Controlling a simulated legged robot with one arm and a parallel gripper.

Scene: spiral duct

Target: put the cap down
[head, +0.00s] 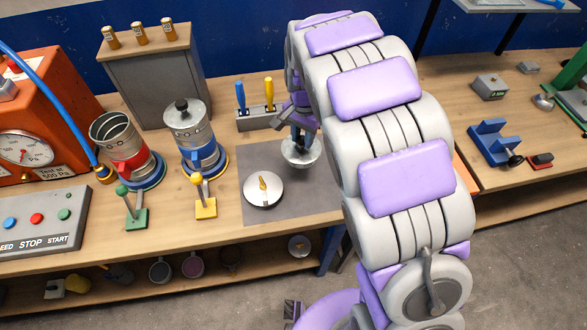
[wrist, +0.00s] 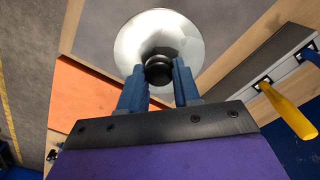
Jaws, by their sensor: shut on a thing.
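My gripper (head: 299,132) is shut on the dark knob of a shiny metal cap (head: 301,154). In the wrist view the cap (wrist: 136,35) shows as a round disc beyond the blue fingers of my gripper (wrist: 159,78), with its knob between them. The cap is level or nearly so, over the far right part of the grey mat (head: 290,212). I cannot tell whether it touches the mat. A second metal cap, with a brass knob (head: 263,186), lies on the mat to the left and nearer.
A tool holder (head: 257,121) with blue and yellow handles stands just behind the mat. Two duct cans, one red-banded (head: 128,150) and one blue-banded (head: 195,140), stand to the left behind green and yellow toggle clamps. The near part of the mat is clear.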

